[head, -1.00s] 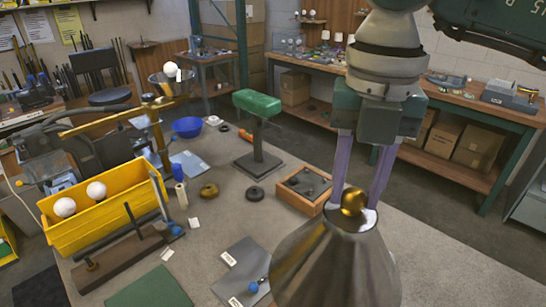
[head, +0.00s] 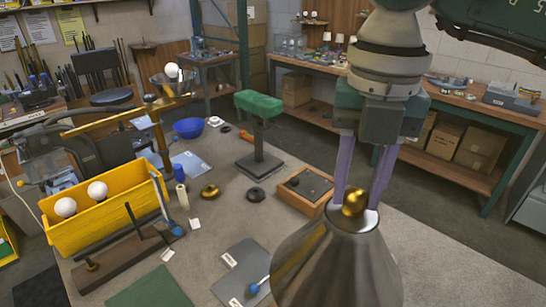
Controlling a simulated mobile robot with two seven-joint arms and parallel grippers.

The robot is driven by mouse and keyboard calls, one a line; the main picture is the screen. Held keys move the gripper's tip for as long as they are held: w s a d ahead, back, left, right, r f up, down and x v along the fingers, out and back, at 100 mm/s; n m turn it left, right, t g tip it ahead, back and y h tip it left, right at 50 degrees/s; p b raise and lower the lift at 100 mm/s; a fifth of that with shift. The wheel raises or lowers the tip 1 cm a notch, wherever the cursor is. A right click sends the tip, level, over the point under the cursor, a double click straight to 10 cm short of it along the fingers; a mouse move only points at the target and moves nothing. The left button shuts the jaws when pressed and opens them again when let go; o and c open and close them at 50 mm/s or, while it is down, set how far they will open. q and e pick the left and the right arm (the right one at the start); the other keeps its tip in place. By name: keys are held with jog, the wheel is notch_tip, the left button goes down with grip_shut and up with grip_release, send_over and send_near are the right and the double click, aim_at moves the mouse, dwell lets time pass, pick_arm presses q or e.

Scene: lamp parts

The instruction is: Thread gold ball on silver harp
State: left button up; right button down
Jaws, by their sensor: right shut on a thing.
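The gold ball (head: 354,203) sits at the top of a large silver-grey cone-shaped shade (head: 335,262) in the front right. My right gripper (head: 358,204) reaches down from above, its two purple fingers on either side of the ball and shut on it. A pale plate or rim shows around the ball at the shade's top. I cannot make out the silver harp; the shade hides whatever is below the ball. I cannot tell whether the ball is on a thread. My left gripper is not in view.
A yellow bin (head: 105,218) with white bulbs stands at the left. A green-topped stand (head: 260,140) and a wooden tray (head: 304,190) stand behind the shade. A blue bowl (head: 188,128) is further back. The grey table (head: 440,255) is clear to the right.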

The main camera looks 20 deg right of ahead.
jog(key=shift+f, duration=0.2)
jog(key=m+p, duration=0.1)
jog(key=m, duration=0.3)
jog(key=shift+s+m+p, duration=0.1)
jog(key=shift+m+p, duration=0.2)
jog(key=shift+m, duration=0.1)
jog(key=shift+d+f+m, duration=0.1)
jog(key=shift+m, duration=1)
jog(key=m+p, duration=0.2)
jog(key=m, duration=0.1)
jog(key=m+p, duration=0.1)
jog(key=m, duration=0.1)
jog(key=shift+m, duration=0.9)
